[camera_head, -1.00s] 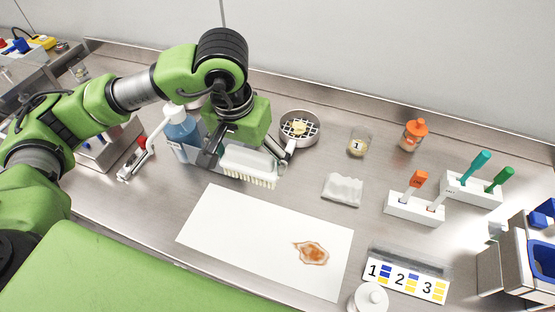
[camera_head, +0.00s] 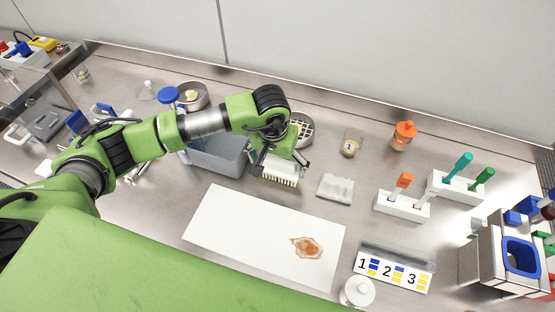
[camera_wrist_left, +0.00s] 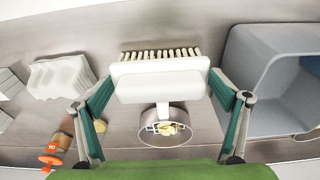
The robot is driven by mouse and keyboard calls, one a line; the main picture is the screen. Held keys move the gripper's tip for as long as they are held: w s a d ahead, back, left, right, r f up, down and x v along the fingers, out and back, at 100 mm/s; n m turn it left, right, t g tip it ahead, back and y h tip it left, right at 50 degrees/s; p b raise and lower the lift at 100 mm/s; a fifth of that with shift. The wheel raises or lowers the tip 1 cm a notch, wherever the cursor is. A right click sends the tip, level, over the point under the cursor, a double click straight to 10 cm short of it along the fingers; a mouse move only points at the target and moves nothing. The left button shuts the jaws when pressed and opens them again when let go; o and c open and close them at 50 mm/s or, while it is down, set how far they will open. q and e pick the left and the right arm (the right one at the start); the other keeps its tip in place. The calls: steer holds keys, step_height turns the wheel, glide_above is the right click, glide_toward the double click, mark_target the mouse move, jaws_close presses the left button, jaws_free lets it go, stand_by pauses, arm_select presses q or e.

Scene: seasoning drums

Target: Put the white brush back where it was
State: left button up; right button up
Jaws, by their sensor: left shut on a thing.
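The white brush (camera_head: 280,172) has a pale bristle row along one long side. It is in my left gripper (camera_head: 277,162), above the steel counter between the grey bin and the folded white cloth. In the left wrist view the brush (camera_wrist_left: 160,82) lies between the two green fingers of the left gripper (camera_wrist_left: 163,95), its bristles at the top of the picture. The gripper is shut on its ends. Whether the bristles touch the counter is unclear. My right gripper is not in view.
A grey bin (camera_head: 222,152) stands left of the brush and a folded white cloth (camera_head: 336,188) lies to its right. A sieve bowl (camera_head: 301,130) is behind it. A white sheet (camera_head: 235,222) with an orange-brown stain (camera_head: 306,248) lies in front. Tube racks (camera_head: 402,206) stand further right.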

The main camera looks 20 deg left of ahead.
arm_select(q)
steer(key=shift+f, duration=0.1)
steer(key=shift+f+b, duration=0.15)
steer(key=shift+b, duration=0.15)
steer(key=o, duration=0.8)
